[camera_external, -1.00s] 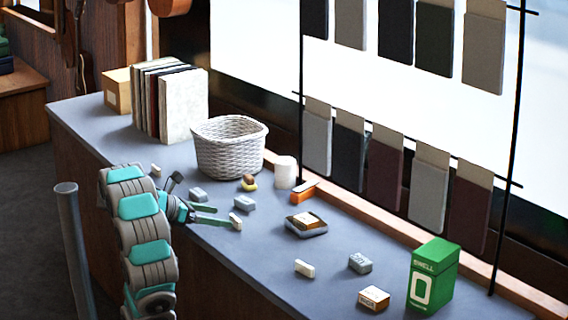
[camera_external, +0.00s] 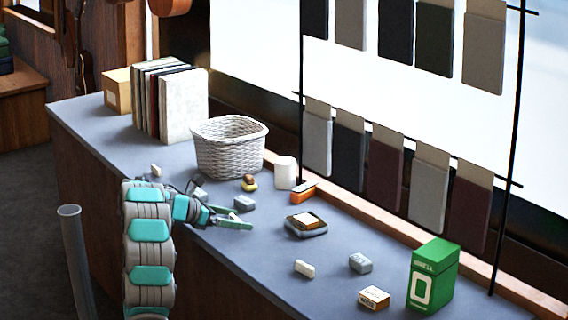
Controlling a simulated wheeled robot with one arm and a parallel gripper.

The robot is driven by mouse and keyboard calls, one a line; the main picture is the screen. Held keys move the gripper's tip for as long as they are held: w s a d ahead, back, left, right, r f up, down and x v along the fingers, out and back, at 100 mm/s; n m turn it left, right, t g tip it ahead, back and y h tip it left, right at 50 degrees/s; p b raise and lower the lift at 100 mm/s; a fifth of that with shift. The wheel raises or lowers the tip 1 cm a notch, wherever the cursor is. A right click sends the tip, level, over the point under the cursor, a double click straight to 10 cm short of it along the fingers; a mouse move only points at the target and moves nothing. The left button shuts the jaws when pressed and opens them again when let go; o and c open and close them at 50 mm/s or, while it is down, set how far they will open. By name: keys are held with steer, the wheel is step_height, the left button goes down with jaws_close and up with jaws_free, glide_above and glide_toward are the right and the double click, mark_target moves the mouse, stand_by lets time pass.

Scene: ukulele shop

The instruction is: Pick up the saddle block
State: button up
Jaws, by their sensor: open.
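Three small whitish blocks lie on the grey counter (camera_external: 350,286), and no label tells me which is the saddle block. One whitish block (camera_external: 234,216) is at my gripper, mostly hidden by the fingers. My gripper (camera_external: 242,218) is open, its green fingers low over the counter, around or just above that block; I cannot tell whether they touch it. A second white block (camera_external: 305,268) lies towards the front, clear of the gripper.
Grey blocks (camera_external: 244,203) and (camera_external: 360,263) lie nearby. A grey tray (camera_external: 318,233) holds a brown-and-white block. A wicker basket (camera_external: 230,148), white cup (camera_external: 286,172), orange item (camera_external: 303,193), labelled box (camera_external: 374,297) and green box (camera_external: 432,275) stand around. A display rack (camera_external: 519,100) rises behind.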

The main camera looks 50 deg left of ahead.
steer(key=c, duration=1.3)
steer(key=shift+r, duration=0.1)
steer(key=shift+c, duration=0.2)
